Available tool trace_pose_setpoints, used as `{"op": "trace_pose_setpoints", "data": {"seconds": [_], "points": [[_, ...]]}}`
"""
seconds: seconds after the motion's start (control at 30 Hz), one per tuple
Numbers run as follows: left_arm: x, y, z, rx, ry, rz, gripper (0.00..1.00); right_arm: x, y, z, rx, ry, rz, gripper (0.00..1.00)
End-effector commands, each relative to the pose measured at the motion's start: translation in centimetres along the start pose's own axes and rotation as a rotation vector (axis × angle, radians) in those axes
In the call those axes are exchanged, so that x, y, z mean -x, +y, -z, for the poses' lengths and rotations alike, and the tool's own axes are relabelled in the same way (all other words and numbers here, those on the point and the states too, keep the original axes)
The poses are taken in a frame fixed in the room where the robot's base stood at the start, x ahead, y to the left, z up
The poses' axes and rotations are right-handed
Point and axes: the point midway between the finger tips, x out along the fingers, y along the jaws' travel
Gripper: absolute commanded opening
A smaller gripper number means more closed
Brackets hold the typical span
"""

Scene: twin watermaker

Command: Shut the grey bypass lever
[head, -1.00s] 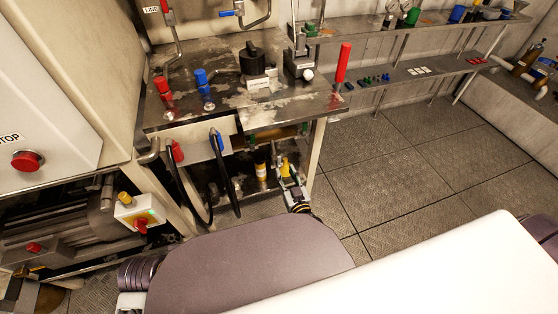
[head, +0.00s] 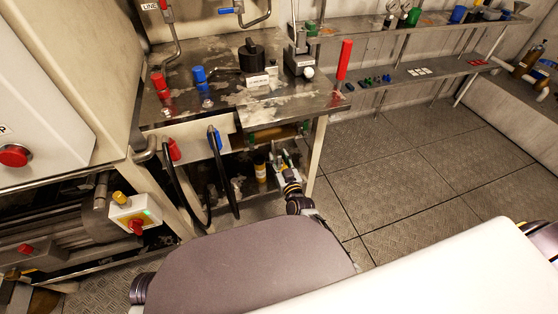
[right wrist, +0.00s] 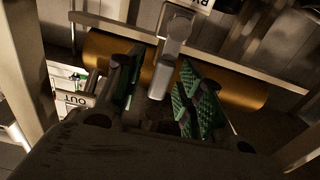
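The grey bypass lever (right wrist: 170,60) shows in the right wrist view as a flat grey handle. It points down the picture between my right fingers, in front of a brass-coloured cylinder (right wrist: 240,87). A partly cut-off label beginning "BY" (right wrist: 190,4) is above it. My right gripper (right wrist: 160,80) is open, with one green-padded finger on each side of the lever. I see no clear grip on it; whether a finger touches it I cannot tell. In the head view the right gripper (head: 284,165) is under the bench, where the lever is not clearly visible. My left gripper is out of view.
The metal bench (head: 235,110) stands over my right gripper, with a pale leg (head: 315,158) just right of it. Black hoses (head: 226,180) hang to the left. An "OUT" label (right wrist: 70,99) is left of the fingers. Open floor (head: 400,180) lies to the right.

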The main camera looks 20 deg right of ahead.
Motion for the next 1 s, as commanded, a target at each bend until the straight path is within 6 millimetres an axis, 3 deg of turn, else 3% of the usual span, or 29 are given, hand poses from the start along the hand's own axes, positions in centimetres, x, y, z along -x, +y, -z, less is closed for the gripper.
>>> {"op": "trace_pose_setpoints", "data": {"seconds": [0.33,0.63,1.0], "points": [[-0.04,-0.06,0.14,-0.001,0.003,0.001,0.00,-0.13,0.01,0.03,0.000,0.000,0.000,0.36],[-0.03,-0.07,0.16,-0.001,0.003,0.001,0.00,-0.13,0.02,0.04,0.000,0.001,0.000,0.00],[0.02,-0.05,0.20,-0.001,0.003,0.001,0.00,-0.12,0.04,0.04,-0.004,0.001,0.000,0.00]]}}
